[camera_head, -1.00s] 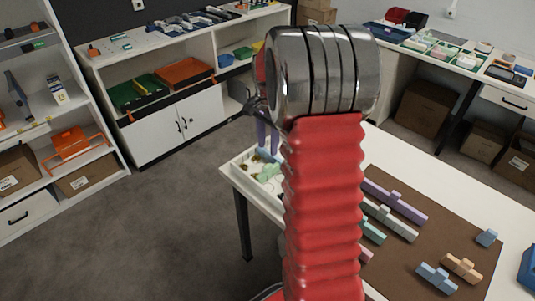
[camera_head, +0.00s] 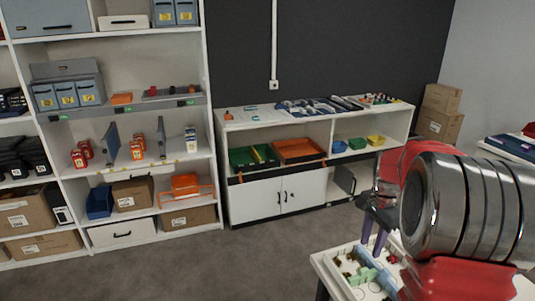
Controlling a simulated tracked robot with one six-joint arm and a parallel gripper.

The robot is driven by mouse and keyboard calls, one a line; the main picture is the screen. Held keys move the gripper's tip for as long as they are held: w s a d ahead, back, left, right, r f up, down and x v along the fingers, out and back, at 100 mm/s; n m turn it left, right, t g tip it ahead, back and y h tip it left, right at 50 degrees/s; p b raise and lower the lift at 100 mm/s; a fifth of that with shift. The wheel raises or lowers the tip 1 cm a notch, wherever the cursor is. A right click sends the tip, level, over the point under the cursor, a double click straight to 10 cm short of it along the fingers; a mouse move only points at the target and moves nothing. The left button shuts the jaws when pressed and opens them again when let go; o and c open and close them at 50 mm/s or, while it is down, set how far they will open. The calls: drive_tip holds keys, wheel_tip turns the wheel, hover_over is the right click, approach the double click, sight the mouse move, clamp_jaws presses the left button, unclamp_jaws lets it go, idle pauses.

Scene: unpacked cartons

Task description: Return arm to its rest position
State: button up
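My arm, red with polished metal rings, fills the right side of the view, bent over the corner of a white table (camera_head: 335,283). My gripper (camera_head: 371,244) hangs from the dark wrist left of the metal rings, with two purple fingers pointing down. The fingers look a little apart, with nothing seen between them. They are over or just behind a white tray (camera_head: 345,290) of small parts; the exact height above it is unclear. Much of the table is hidden by the arm or out of view.
A tall white shelf (camera_head: 207,120) with boxes and bins stands at the left. A low white cabinet (camera_head: 262,200) with green and orange trays stands against the dark wall. Cartons (camera_head: 438,115) are stacked at the back right. The grey floor (camera_head: 230,268) in front is clear.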

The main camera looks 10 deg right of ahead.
drive_tip(key=s+a+r+n+t, duration=0.2)
drive_tip(key=s+a+r+n, duration=0.1)
drive_tip(key=s+a+n, duration=0.2)
drive_tip(key=s+a+r+n+t, duration=0.1)
drive_tip(key=s+a+r+n, duration=0.3)
drive_tip(key=a, duration=0.8)
drive_tip(key=s+a+r+n+t, duration=0.2)
drive_tip(key=s+a+r+n, duration=0.2)
drive_tip(key=s+a+n, duration=0.3)
drive_tip(key=s+a, duration=0.2)
drive_tip(key=s, duration=0.2)
drive_tip(key=shift+s+a+r+t, duration=0.15)
drive_tip(key=shift+s+t, duration=0.15)
idle(0.4)
